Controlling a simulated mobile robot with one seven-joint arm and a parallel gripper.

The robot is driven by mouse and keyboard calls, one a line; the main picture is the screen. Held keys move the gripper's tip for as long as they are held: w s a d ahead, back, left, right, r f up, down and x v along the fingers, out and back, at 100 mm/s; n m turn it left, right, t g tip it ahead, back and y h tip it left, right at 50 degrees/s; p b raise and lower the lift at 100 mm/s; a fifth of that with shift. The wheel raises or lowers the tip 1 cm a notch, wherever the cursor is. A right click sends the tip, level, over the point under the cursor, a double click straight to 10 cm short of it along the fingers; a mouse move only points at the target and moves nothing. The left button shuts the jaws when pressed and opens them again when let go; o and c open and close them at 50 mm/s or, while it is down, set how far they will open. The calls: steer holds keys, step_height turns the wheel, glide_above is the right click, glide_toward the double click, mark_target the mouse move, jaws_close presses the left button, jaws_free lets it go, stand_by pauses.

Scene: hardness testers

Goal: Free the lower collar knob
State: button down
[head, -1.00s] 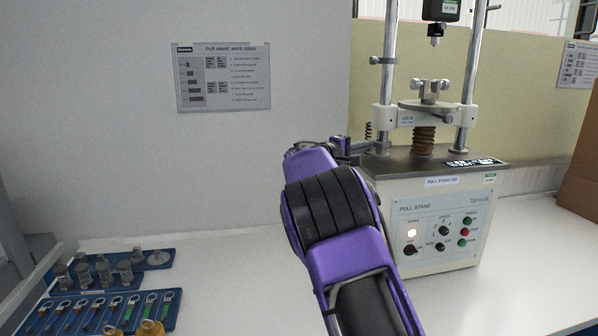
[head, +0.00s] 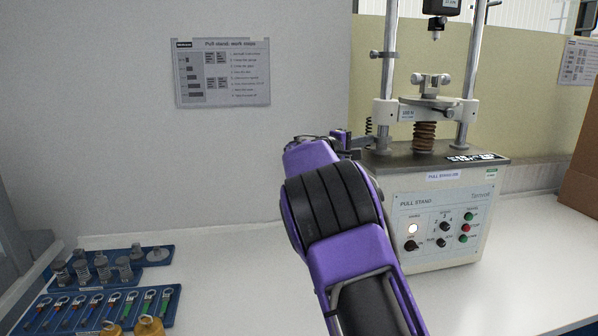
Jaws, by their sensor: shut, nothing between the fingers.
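The pull stand (head: 440,215) stands on the bench at the right, with two upright steel columns. On the left column (head: 389,70), a collar with a small side knob (head: 374,54) sits above the crosshead (head: 400,112). A lower collar and its knob cannot be made out; the foot of this column is partly behind my arm. My gripper (head: 352,143) is small and partly hidden by my purple wrist, beside the foot of the left column, below the crosshead. It is shut with nothing seen in it. Whether it touches anything there cannot be told.
The stand's front panel (head: 440,225) has a lit lamp and several knobs and buttons. Blue trays (head: 170,312) with fittings and hooked tools lie at the lower left. A cardboard box (head: 582,160) stands at the right edge.

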steer(key=a, duration=0.3)
steer(key=s+a, duration=0.1)
steer(key=a, duration=0.1)
steer(key=shift+a, duration=0.4)
